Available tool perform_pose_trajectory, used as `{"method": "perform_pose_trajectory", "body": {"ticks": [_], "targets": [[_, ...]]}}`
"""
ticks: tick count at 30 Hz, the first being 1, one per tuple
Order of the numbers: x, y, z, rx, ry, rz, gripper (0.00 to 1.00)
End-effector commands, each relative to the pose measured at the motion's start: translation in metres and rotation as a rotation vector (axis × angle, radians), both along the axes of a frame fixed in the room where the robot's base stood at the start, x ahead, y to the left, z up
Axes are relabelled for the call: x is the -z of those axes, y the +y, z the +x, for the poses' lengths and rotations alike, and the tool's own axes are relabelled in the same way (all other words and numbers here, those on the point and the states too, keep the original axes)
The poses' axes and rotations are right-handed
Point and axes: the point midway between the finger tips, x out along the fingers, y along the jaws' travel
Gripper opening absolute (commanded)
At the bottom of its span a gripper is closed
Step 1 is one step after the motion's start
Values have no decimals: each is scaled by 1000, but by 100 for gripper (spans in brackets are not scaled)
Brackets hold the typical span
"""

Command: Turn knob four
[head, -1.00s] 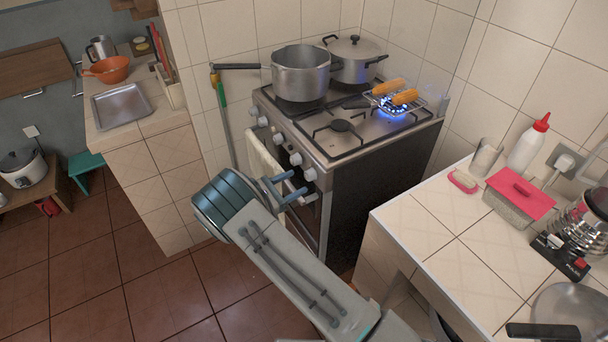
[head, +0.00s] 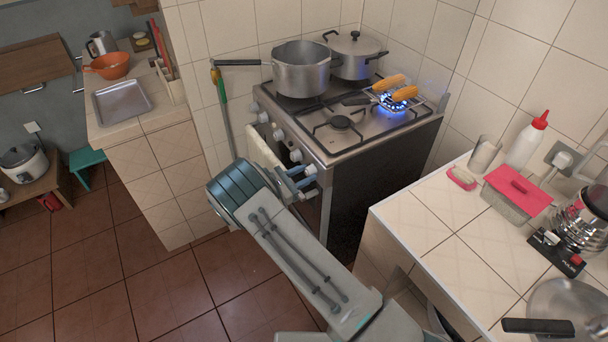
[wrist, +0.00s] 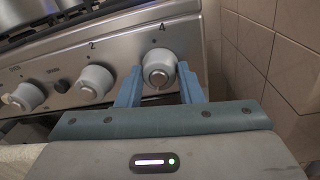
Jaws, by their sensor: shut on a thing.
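Knob four (wrist: 159,68) is a pale round knob at the right end of the stove's metal front panel, under a printed 4 in the wrist view. My gripper (wrist: 160,76) has its two blue fingers on either side of this knob and is shut on it. In the head view my gripper (head: 308,177) reaches the right front corner of the stove (head: 345,140). The knob's pointer mark is too small to read.
A knob under a printed 2 (wrist: 95,84) sits just left. A blue flame (head: 396,106) burns under corn on a rack (head: 420,101). A pot (head: 301,72) and a lidded pot (head: 355,55) stand on the stove. A tiled counter (head: 420,215) is at right.

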Motion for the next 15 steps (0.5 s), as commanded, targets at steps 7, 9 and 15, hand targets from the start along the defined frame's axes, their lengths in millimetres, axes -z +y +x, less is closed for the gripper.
{"method": "perform_pose_trajectory", "body": {"ticks": [7, 9, 15], "targets": [[4, 1, 0, -2, -50, 33, 10], [4, 1, 0, -3, -82, 54, 10], [7, 2, 0, -2, -210, 140, 10]]}}
